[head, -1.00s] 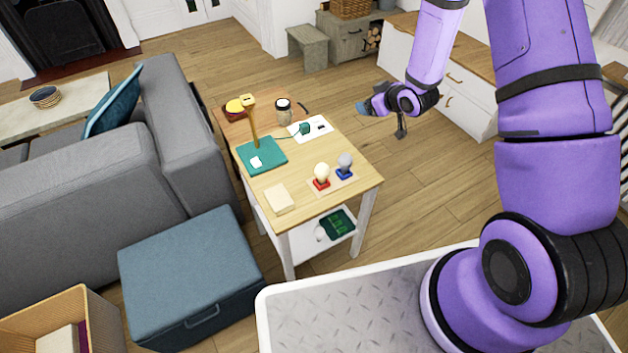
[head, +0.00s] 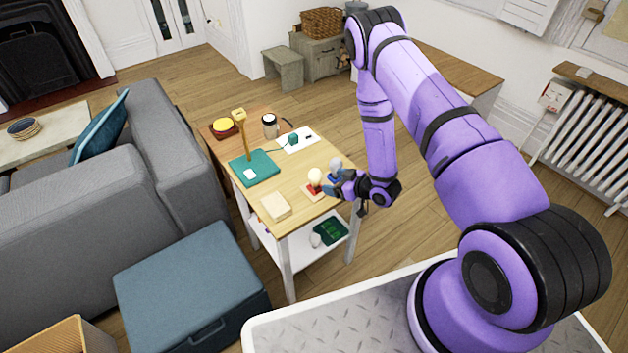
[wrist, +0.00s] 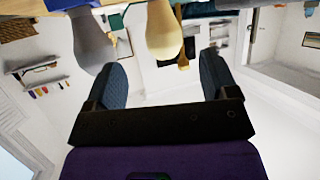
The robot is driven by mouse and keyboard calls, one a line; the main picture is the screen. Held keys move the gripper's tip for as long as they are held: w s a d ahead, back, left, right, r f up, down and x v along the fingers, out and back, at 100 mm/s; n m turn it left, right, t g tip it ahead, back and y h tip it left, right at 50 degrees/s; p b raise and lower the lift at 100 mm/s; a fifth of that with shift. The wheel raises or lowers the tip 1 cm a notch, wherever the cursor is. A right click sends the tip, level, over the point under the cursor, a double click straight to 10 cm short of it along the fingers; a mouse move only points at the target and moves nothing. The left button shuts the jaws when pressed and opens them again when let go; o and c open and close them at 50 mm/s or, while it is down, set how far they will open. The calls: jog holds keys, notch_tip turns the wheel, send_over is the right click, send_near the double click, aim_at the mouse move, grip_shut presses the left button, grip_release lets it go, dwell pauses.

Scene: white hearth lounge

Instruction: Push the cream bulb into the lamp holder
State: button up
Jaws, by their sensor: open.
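The cream bulb (head: 315,176) stands upright in a red base on the side table (head: 268,177). The grey bulb (head: 336,164) stands beside it in a blue base. My gripper (head: 334,190) is open and empty, close to the right of the cream bulb. In the wrist view, which looks upside down, the cream bulb (wrist: 165,35) lies ahead of the gap between my open fingers (wrist: 162,70). The grey bulb (wrist: 93,42) is in front of the left finger. A gold lamp post (head: 241,128), seemingly the lamp holder, rises from a teal base (head: 262,168).
A cream block (head: 276,206) lies at the table's near left. A jar (head: 270,126), a white board (head: 299,141) and a yellow-topped round item (head: 222,125) are at its far end. A blue ottoman (head: 190,280) and grey sofa (head: 90,210) stand left. Open floor lies right.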

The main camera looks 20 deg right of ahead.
aim_at(321, 180)
jog(key=x, duration=0.8)
jog(key=shift+a, duration=0.1)
jog(key=c, duration=1)
